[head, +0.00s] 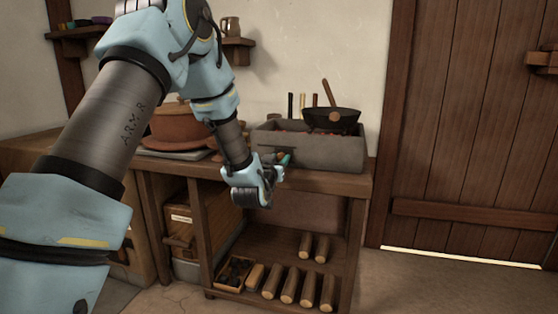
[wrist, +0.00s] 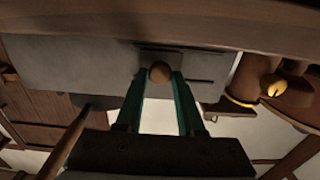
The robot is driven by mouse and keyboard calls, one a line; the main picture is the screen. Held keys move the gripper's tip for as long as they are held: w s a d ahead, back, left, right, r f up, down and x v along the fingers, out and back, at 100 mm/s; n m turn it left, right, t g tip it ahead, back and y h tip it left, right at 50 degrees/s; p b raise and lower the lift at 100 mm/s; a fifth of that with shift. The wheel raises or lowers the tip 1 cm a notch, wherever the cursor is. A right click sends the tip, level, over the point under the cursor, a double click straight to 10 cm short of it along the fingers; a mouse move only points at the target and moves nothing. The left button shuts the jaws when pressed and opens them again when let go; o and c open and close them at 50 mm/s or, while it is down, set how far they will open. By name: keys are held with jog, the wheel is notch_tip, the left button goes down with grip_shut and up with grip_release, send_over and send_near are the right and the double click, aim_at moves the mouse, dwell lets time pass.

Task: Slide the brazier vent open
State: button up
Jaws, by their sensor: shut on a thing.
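The brazier (head: 335,152) is a grey stone trough on the wooden bench, with a dark pan (head: 330,118) on top. My gripper (head: 284,159) is at the left part of its front face. In the wrist view the teal fingers of my gripper (wrist: 160,78) are shut on a round brown vent knob (wrist: 160,72). The knob stands out from the grey brazier face (wrist: 80,65). A darker vent plate (wrist: 190,55) lies behind the knob, with a thin dark slot line beside it. How far the vent is open cannot be told; my gripper hides part of it in the head view.
A lidded clay pot (head: 180,124) stands left of the brazier on the bench (head: 345,184). Below, a shelf holds several short logs (head: 290,284) and a tray of dark lumps (head: 234,272). A wooden door (head: 470,120) is at the right, with free floor before it.

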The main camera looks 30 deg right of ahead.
grip_shut()
dwell(0.7)
jog(key=shift+w+a+b, duration=0.6)
jog(key=shift+w+a, duration=1.3)
jog(key=shift+a, duration=0.15)
jog(key=o, duration=0.8)
grip_release()
jog(key=shift+o, duration=0.3)
